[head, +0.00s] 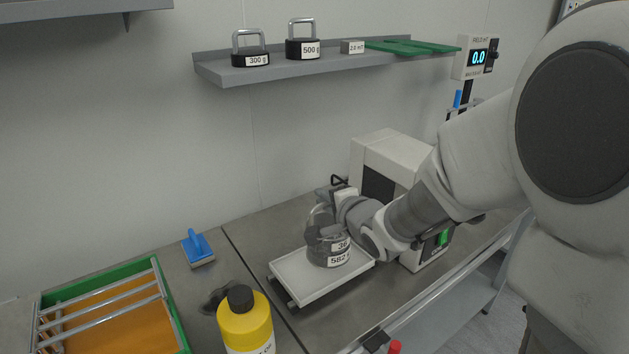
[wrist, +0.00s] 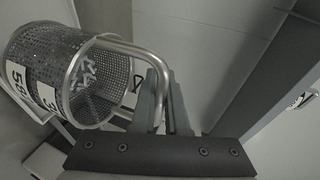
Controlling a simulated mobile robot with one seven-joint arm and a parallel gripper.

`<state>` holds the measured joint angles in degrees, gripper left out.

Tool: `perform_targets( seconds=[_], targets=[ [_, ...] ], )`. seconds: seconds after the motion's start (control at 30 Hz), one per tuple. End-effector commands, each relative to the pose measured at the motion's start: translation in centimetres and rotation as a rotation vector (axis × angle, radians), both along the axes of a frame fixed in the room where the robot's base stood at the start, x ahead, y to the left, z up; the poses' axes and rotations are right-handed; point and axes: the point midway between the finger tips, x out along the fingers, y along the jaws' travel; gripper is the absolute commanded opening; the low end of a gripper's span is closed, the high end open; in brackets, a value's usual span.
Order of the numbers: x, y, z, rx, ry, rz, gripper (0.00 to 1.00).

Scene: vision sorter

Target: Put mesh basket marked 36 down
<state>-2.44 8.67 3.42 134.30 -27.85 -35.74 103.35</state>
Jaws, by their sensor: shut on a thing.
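The mesh basket marked 36 (head: 328,250) is a dark round mesh basket with white labels reading 36 and 582. In the head view it appears upright over the white tray (head: 287,277); I cannot tell whether it touches it. In the wrist view my gripper (wrist: 163,98) is shut on the bent metal handle of the basket (wrist: 50,65). The basket looks tilted there because of the camera's angle. Several small shiny parts (wrist: 88,78) lie inside it.
A white machine (head: 390,155) stands behind the tray. A yellow bottle (head: 246,322), a blue-handled brush (head: 198,247) and a green-framed rack (head: 170,310) are to the left. A wall shelf (head: 300,67) holds weights above. Some bare bench lies behind the tray.

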Motion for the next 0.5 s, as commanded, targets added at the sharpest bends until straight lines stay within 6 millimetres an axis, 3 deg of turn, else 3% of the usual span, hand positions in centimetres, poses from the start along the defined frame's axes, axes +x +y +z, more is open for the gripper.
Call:
perform_targets(
  seconds=[0.2,0.37,0.5],
  targets=[
    [2.2,1.2,-1.4,0.001,-0.004,0.001,0.0],
    [2.4,1.2,-2.2,0.001,-0.003,-0.001,0.0],
    [2.3,1.3,-4.3,0.001,-0.001,0.001,0.0]
  ],
)
